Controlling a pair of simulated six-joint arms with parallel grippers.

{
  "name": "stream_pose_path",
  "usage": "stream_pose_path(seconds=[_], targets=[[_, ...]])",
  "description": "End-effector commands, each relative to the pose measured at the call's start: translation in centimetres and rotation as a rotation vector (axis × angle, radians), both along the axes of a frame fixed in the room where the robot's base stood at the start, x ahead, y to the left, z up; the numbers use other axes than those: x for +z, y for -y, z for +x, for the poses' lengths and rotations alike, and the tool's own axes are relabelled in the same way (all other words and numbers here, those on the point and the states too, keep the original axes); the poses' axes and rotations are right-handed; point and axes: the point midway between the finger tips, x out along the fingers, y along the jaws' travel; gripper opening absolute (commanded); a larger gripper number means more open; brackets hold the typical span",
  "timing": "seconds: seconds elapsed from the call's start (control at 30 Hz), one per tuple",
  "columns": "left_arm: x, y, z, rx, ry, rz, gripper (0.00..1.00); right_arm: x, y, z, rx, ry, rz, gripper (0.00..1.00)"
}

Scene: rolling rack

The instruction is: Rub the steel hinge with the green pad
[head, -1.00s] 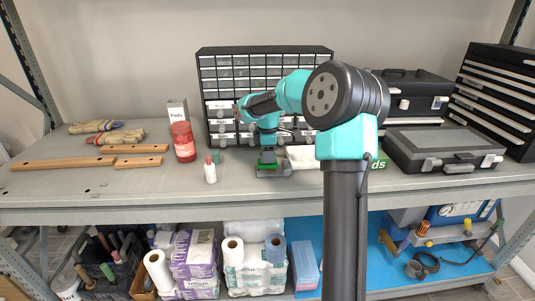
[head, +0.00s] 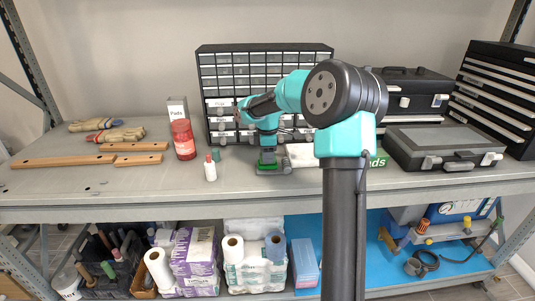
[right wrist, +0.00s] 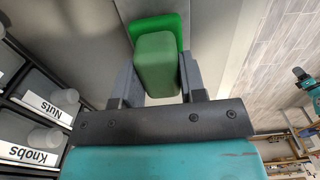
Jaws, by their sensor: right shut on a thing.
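My right gripper (head: 268,150) points down at the middle of the shelf and is shut on the green pad (head: 267,167). In the right wrist view the right gripper (right wrist: 158,88) has its fingers on both sides of the pad's darker green block (right wrist: 157,62), with a bright green sole (right wrist: 145,24) beyond it. The steel hinge (head: 286,167) is a small grey piece on the shelf, partly hidden by the pad, which is over or against it. I cannot tell whether they touch. My left gripper is not in view.
A black drawer cabinet (head: 265,68) stands close behind the gripper. A white bottle (head: 210,172) and a red jar (head: 183,140) stand left. Gloves (head: 118,135) and wooden strips (head: 62,161) lie far left.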

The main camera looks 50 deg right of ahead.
Motion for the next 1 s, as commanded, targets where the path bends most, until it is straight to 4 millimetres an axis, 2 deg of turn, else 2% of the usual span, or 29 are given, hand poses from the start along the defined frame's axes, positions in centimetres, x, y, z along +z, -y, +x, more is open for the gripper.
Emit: stream_pose_path(seconds=[0.6, 1.0], targets=[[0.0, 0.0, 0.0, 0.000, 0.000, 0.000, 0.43, -0.7, 0.1, -0.1, 0.000, 0.000, 0.000, 0.19], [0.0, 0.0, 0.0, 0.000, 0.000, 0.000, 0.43, -0.6, 1.9, -1.8, -0.002, 0.000, 0.000, 0.19]])
